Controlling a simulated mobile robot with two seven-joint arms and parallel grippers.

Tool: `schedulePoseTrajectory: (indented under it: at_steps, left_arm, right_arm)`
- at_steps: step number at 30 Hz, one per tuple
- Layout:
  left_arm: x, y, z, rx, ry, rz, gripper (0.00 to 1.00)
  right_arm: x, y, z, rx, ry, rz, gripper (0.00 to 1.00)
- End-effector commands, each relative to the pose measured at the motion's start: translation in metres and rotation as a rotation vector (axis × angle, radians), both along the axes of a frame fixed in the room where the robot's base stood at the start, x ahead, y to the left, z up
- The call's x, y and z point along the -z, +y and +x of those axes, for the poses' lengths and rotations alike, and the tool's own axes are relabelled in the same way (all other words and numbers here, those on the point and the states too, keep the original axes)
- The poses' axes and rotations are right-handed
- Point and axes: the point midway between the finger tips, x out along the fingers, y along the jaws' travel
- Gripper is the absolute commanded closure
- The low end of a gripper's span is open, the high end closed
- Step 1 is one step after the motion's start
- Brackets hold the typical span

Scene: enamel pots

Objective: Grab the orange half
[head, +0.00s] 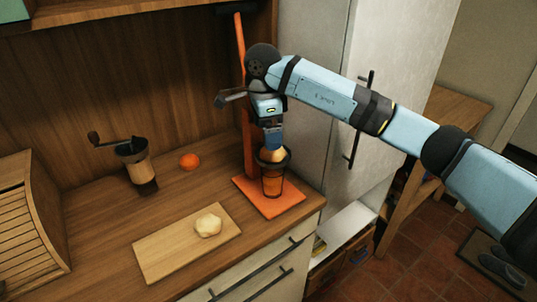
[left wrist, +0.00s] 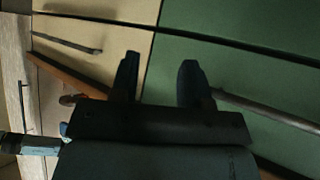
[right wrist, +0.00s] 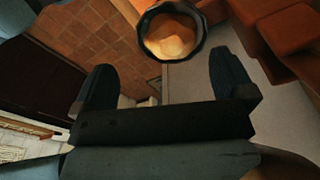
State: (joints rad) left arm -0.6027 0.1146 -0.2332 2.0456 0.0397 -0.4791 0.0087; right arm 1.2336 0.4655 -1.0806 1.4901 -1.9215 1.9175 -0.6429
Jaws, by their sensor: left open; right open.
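The orange half (head: 272,155), pale with an orange tint, sits in a dark round cup on the orange press, above a glass (head: 272,184). In the right wrist view the orange half (right wrist: 172,36) lies inside the dark ring at the top, beyond my fingertips. My right gripper (head: 273,138) is just above it, pointing down; its fingers (right wrist: 165,78) are open with nothing between them. Whether they touch the cup is unclear. My left gripper (left wrist: 160,75) is open and empty, away from the counter in front of green and cream panels.
The orange press (head: 249,150) stands upright at the counter's right end. A cutting board (head: 165,252) with a pale round lump (head: 208,225) lies in front. A whole orange (head: 189,161), a hand grinder (head: 136,164) and a slatted wooden box (head: 22,222) stand farther left.

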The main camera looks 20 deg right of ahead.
Motion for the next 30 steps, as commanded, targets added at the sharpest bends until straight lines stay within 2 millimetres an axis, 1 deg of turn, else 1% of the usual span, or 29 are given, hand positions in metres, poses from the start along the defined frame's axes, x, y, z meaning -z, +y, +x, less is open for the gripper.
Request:
schedulePoseTrajectory:
  at_steps: [1,2,5,9,14,18,21,24,29,30]
  left_arm:
    - [0.002,0.0,0.0,-0.001,0.0,-0.001,0.57]
    - [0.003,0.0,0.0,0.0,-0.001,-0.002,0.57]
    - [0.002,0.0,0.0,0.0,-0.001,-0.002,0.57]
    - [0.0,0.001,0.0,0.002,-0.001,0.001,0.57]
    - [0.0,0.002,-0.001,0.005,-0.003,0.005,0.57]
    - [-0.002,0.003,-0.001,0.007,-0.004,0.01,0.57]
    - [-0.002,0.003,-0.002,0.009,-0.004,0.012,0.57]
    - [-0.001,0.003,-0.002,0.009,-0.004,0.012,0.57]
    - [-0.001,0.003,-0.002,0.008,-0.004,0.011,0.57]
    - [-0.001,0.003,-0.002,0.007,-0.004,0.01,0.57]
  right_arm:
    - [-0.005,-0.008,0.004,0.006,-0.012,-0.038,0.0]
    - [-0.008,-0.011,0.005,0.01,-0.018,-0.054,0.0]
    - [-0.006,-0.016,0.007,0.013,-0.021,-0.078,0.0]
    - [0.008,-0.017,0.007,0.012,-0.02,-0.076,0.0]
    - [0.021,-0.016,0.008,0.011,-0.02,-0.075,0.0]
    - [0.042,-0.014,0.009,0.011,-0.018,-0.073,0.0]
    - [0.057,-0.017,0.01,0.011,-0.019,-0.074,0.0]
    - [0.063,-0.017,0.01,0.011,-0.021,-0.073,0.0]
    - [0.063,-0.017,0.01,0.011,-0.022,-0.073,0.0]
    - [0.063,-0.017,0.01,0.011,-0.022,-0.073,0.05]
